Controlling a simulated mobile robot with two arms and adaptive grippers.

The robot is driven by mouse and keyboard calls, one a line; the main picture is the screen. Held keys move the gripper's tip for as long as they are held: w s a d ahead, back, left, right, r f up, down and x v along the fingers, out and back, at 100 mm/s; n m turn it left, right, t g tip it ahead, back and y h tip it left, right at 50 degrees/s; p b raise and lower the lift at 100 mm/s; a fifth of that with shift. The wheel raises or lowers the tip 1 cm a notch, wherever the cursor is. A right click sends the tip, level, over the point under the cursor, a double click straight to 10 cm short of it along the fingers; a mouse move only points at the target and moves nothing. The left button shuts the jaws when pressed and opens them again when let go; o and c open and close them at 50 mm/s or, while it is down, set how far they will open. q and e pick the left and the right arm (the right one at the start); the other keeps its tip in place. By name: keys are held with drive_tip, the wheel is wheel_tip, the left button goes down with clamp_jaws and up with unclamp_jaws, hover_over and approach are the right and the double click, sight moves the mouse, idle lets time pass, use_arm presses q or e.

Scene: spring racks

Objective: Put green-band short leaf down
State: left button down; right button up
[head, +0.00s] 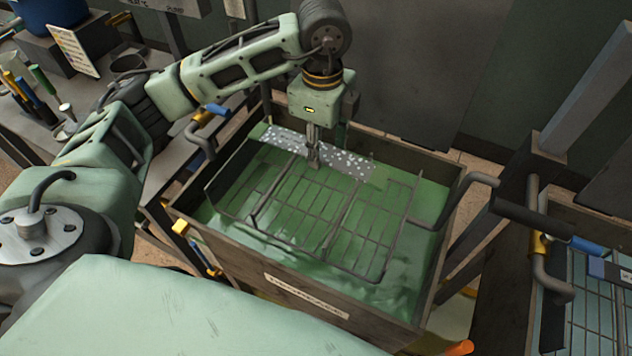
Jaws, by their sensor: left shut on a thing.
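A grey, white-speckled strip (345,160), which looks like the leaf, lies across the far part of a wire rack in a tank of green liquid. Greenish patches show near its ends; I cannot tell whether these are its band or the liquid. My left gripper (313,158) points straight down from above and is shut on the strip near its middle. The strip looks roughly level; whether it touches the rack (388,250) is hard to tell. My right gripper is not in view.
The tank (200,240) has raised brown walls and bent handles. A second tank with a rack (600,318) stands at the right. A bench with several coloured-handled tools (40,78) and a blue container (48,14) is at the left. A grey post (590,85) rises at the right.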

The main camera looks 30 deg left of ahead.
use_arm(q)
wheel_tip(320, 180, down, 9)
drive_tip(key=shift+p, duration=1.15)
drive_tip(key=shift+f, duration=0.4)
drive_tip(key=shift+f, duration=0.1)
drive_tip(key=shift+f+b, duration=0.35)
drive_tip(key=c, duration=1.6)
unclamp_jaws()
drive_tip(key=shift+f, duration=0.15)
drive_tip(key=o, duration=0.5)
